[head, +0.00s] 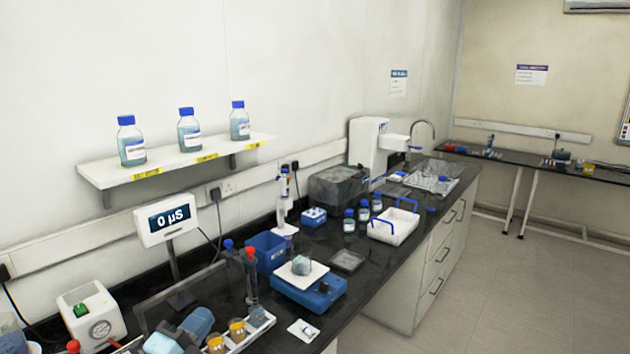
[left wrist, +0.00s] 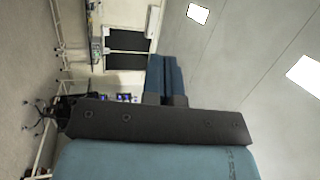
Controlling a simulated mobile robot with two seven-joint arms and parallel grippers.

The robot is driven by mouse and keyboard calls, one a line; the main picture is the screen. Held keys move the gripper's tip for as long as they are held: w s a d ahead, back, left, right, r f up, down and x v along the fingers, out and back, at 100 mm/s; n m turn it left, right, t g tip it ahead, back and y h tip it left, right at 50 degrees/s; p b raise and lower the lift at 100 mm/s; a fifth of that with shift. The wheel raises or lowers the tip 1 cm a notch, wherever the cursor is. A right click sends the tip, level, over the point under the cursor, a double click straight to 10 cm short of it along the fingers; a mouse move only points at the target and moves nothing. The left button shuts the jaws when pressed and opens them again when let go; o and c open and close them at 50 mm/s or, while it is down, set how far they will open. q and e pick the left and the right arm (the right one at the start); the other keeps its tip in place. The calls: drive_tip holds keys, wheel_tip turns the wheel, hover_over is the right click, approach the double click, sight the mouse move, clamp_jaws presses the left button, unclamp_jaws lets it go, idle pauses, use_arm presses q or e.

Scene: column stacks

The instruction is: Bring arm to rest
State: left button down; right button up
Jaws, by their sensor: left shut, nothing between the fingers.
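My left gripper (left wrist: 163,58) shows in the left wrist view. Its two dark blue fingers lie side by side, shut with nothing between them, beyond a dark bar and my teal wrist housing. The fingers point into open room, apart from any object. In the head view, light blue and dark parts at the lower left edge may belong to my left arm, but I cannot tell its fingers there. My right gripper is in neither view.
The black bench (head: 381,262) runs from lower left to back right. It carries a blue balance (head: 310,293), a white carrier with blue handles (head: 394,228) and a display reading 0 µS (head: 168,219). A wall shelf (head: 185,166) holds three blue-capped bottles. Floor (head: 510,290) at right is clear.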

use_arm(q)
drive_tip(key=s+a+f+n+g+y, duration=0.6)
drive_tip(key=s+f+n+y, duration=0.55)
drive_tip(key=n, duration=0.45)
drive_tip(key=s+f+n+g+h, duration=0.1)
drive_tip(key=s+f+n+g, duration=0.3)
drive_tip(key=s, duration=0.6)
drive_tip(key=s+f+g+h, duration=0.2)
drive_tip(key=s+g, duration=0.4)
drive_tip(key=s, duration=0.4)
drive_tip(key=w+d+f+t+h+b, duration=0.1)
drive_tip(key=w+d+f+t, duration=0.1)
drive_tip(key=f, duration=0.3)
drive_tip(key=w+d+f+t+h+b, duration=0.1)
drive_tip(key=w+d+f+t, duration=0.1)
drive_tip(key=f, duration=0.4)
drive_tip(key=w+d+f+m+t+h+b, duration=0.1)
drive_tip(key=w+d+f+t, duration=0.1)
drive_tip(key=f, duration=0.4)
drive_tip(key=shift+w+d+t, duration=0.4)
drive_tip(key=shift+d+t, duration=0.2)
drive_tip(key=shift+t, duration=0.4)
drive_tip(key=shift+a, duration=0.1)
